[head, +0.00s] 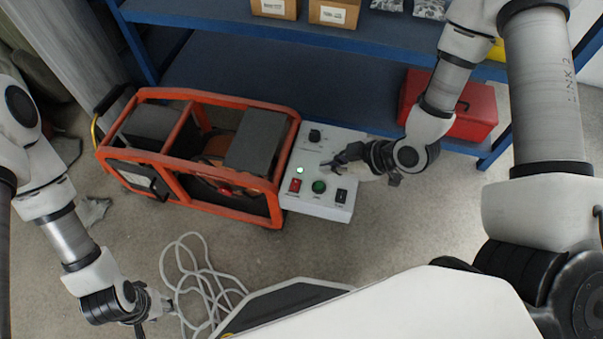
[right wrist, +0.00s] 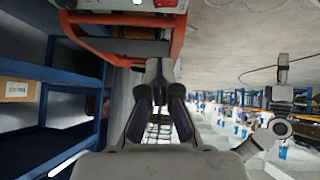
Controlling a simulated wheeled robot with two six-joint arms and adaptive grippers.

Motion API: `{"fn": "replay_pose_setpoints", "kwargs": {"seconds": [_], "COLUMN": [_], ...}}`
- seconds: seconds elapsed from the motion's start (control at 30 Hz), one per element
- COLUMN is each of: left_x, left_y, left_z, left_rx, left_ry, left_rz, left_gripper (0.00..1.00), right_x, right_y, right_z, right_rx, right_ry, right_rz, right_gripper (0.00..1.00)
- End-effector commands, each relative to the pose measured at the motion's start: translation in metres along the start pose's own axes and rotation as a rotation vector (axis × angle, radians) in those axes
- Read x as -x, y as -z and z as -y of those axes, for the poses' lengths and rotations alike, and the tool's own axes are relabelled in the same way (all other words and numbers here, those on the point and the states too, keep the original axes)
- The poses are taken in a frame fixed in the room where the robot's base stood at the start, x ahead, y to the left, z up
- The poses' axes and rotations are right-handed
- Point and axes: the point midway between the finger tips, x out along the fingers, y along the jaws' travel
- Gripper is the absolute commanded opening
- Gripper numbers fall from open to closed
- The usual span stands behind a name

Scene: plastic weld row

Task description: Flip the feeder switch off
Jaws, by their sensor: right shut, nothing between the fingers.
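The white control panel (head: 330,210) sits at the right end of an orange-framed machine (head: 255,190). The labels are too small to read, so I cannot tell which is the feeder switch. My right gripper (head: 337,161) is shut and empty above the panel, beyond the switches. It also shows in the right wrist view (right wrist: 159,72). My left gripper (head: 165,304) is low at left; its jaws are unclear.
A pale cable (head: 205,290) lies coiled on the floor beside my left gripper. Blue shelving (head: 250,80) stands behind the machine, with cardboard boxes (head: 333,13) above. A red toolbox (head: 475,110) is on the lower shelf. Floor right of the panel is clear.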

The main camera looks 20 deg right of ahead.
Motion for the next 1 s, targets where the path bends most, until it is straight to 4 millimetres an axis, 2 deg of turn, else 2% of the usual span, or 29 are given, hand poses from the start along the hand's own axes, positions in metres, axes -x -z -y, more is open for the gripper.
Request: {"fn": "replay_pose_setpoints", "kwargs": {"seconds": [0.17, 0.6, 0.63, 0.8, 1.0], "left_x": [-0.007, -0.04, -0.044, -0.053, -0.053], "left_y": [0.0, 0.0, 0.0, 0.0, 0.0], "left_z": [0.0, 0.0, 0.0, 0.0, 0.0], "left_rx": [0.0, 0.0, 0.0, 0.0, 0.0], "left_ry": [0.0, 0.0, 0.0, 0.0, 0.0], "left_rz": [0.0, 0.0, 0.0, 0.0, 0.0], "left_gripper": [0.4, 0.4, 0.4, 0.4, 0.4], "right_x": [-0.013, -0.105, -0.11, -0.125, -0.129], "right_y": [-0.003, -0.003, -0.008, -0.025, -0.029], "right_z": [0.001, 0.002, 0.002, 0.001, 0.0], "right_rx": [0.004, 0.005, 0.001, -0.001, -0.001], "right_ry": [0.002, 0.004, 0.003, 0.0, 0.001], "right_rz": [0.003, 0.001, 0.001, 0.0, 0.0], "right_gripper": [0.0, 0.0, 0.0, 0.0, 0.0]}}
